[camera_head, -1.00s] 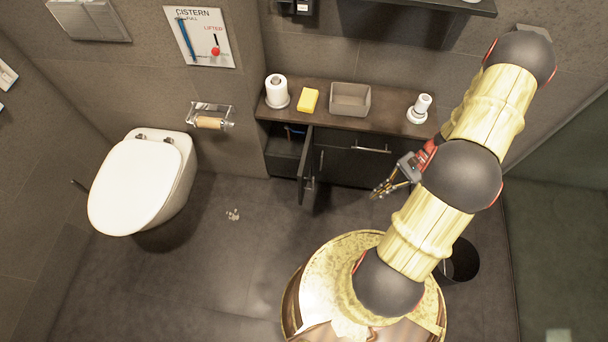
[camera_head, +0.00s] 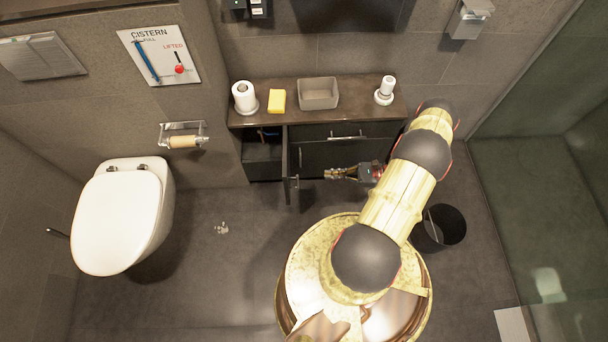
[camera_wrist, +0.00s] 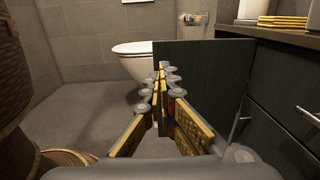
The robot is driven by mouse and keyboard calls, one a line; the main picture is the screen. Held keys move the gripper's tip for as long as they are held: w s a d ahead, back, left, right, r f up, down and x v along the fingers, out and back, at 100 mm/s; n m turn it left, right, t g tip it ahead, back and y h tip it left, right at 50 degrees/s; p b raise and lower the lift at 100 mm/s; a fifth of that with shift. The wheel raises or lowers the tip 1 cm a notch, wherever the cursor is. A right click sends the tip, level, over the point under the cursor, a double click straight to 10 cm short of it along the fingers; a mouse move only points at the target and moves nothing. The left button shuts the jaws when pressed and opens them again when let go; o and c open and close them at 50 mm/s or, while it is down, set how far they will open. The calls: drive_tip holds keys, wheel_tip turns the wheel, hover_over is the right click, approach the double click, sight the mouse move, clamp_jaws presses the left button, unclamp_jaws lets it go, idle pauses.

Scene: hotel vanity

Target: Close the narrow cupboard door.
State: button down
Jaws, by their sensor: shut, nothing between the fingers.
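The narrow cupboard door (camera_head: 287,166) stands open at the left end of the dark vanity cabinet, swung out into the room. Its open compartment (camera_head: 262,156) shows to its left. In the wrist view the door (camera_wrist: 205,75) is a dark flat panel ahead, with its broad face toward me. My gripper (camera_head: 328,173) is to the right of the door, pointing left toward it. In the wrist view my gripper (camera_wrist: 160,68) is shut and empty, its tips in front of the panel. I cannot tell whether the tips touch it.
The counter (camera_head: 352,115) holds a paper roll (camera_head: 244,97), a yellow sponge (camera_head: 277,100), a grey box (camera_head: 318,93) and a white holder (camera_head: 385,90). A toilet (camera_head: 120,215) is at left. A black bin (camera_head: 440,228) stands at right.

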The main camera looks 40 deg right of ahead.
drive_tip(key=b+x, duration=0.2)
drive_tip(key=x, duration=1.1)
drive_tip(key=shift+w+a+b, duration=0.15)
drive_tip(key=shift+a+b, duration=0.15)
drive_tip(key=shift+a, duration=0.1)
